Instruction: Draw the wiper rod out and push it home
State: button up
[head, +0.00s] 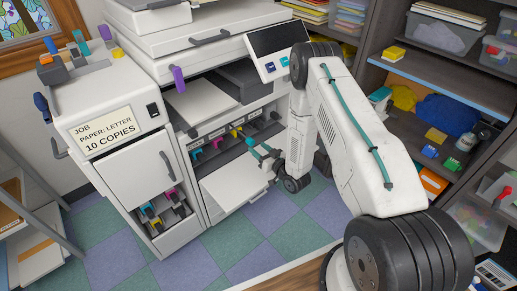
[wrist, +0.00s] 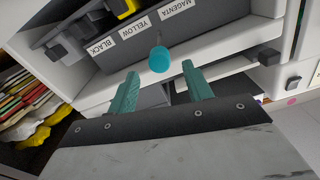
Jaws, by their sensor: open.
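The wiper rod shows in the wrist view as a round teal knob (wrist: 159,59) on a thin shaft, coming out of the copier front below the colour labels. It lies between and a little beyond the fingertips of my gripper (wrist: 160,70). The two teal fingers are apart, with a gap on each side of the knob and nothing held. In the head view my gripper (head: 268,155) reaches into the open copier front, and the small teal knob (head: 252,142) shows just ahead of it. The rod's inner part is hidden inside the copier.
The labels for black, yellow and magenta (wrist: 133,30) sit close above the knob. A white tray (head: 232,187) juts out below my gripper. A cabinet with a "10 copies" card (head: 108,130) stands at left, shelves (head: 440,75) at right. Tiled floor lies in front.

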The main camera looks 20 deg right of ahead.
aim_at(248, 139)
jog(key=shift+x, duration=4)
